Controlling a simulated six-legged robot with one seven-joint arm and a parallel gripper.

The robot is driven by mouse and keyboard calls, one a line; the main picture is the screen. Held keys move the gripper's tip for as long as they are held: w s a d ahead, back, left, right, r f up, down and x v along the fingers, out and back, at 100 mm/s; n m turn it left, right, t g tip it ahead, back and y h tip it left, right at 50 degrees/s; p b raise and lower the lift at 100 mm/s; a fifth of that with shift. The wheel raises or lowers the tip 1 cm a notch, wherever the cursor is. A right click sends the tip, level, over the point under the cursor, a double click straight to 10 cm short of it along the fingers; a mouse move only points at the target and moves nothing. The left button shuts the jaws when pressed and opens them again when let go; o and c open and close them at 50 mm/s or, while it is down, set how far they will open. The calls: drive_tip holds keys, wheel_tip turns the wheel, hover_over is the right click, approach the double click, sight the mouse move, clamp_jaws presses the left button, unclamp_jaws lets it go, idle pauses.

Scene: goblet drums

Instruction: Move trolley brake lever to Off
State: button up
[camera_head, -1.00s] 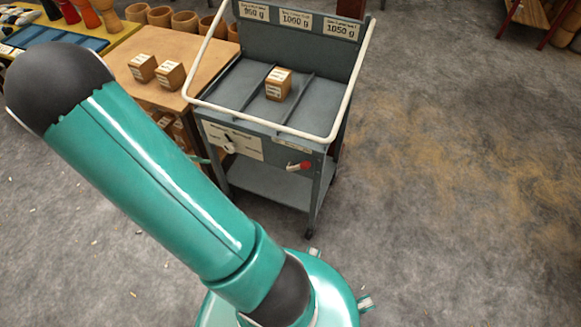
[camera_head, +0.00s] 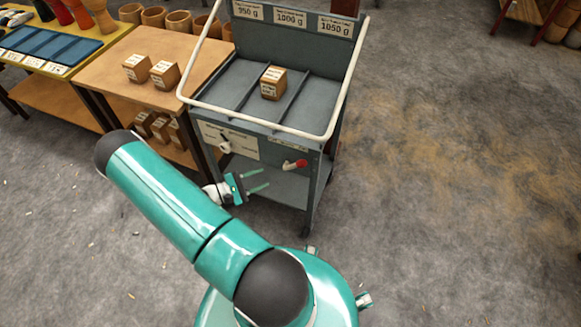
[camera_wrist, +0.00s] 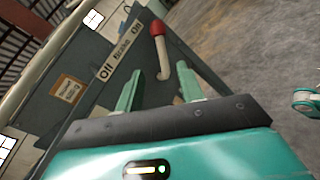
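The trolley brake lever (camera_head: 294,165) is a short pale handle with a red knob on the trolley's front panel, knob toward the right in the head view. In the wrist view the lever (camera_wrist: 163,58) stands beyond my fingertips, its red knob at the top, beside a label strip (camera_wrist: 121,48) whose words I cannot read clearly. My gripper (camera_head: 259,181) is open and empty, below and left of the lever in the head view. In the wrist view my gripper (camera_wrist: 157,80) has its fingers apart, with the lever's lower end between their tips in the picture; I see no contact.
The grey trolley (camera_head: 228,92) has a pale rail and carries one wooden block (camera_head: 272,84) in its tray. Another pale lever (camera_head: 225,143) is on its front, left of the brake lever. A wooden table (camera_head: 187,53) stands at left. Floor to the right is clear.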

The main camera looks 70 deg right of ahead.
sight(294, 166)
drive_tip(key=x, duration=1.2)
clamp_jaws()
